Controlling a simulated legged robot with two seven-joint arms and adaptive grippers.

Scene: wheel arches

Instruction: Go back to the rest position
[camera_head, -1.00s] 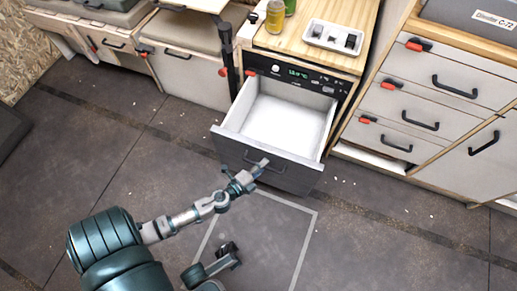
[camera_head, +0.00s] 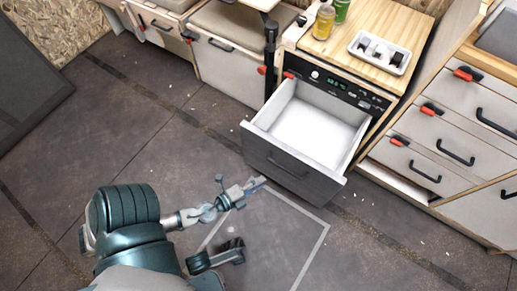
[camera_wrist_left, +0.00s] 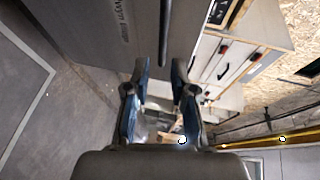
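The drawer (camera_head: 290,177) under the worktop is pulled open, with a dark grey front, a dark handle and an empty white inside. My left gripper (camera_head: 261,183) is just in front of and left of the drawer front, apart from it. In the left wrist view, the left gripper (camera_wrist_left: 160,65) has its two fingers spread with nothing between them, and the dark handle bar (camera_wrist_left: 166,30) is ahead of the fingertips. A dark jointed part of mine (camera_head: 218,257) shows low in the head view; whether it is my right gripper I cannot tell.
The worktop (camera_head: 350,55) above the drawer bears bottles (camera_head: 324,20) and a white tray (camera_head: 380,53). Cabinets with red latches (camera_head: 435,150) stand at the right, more cabinets (camera_head: 220,70) at the left. The floor in front is clear.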

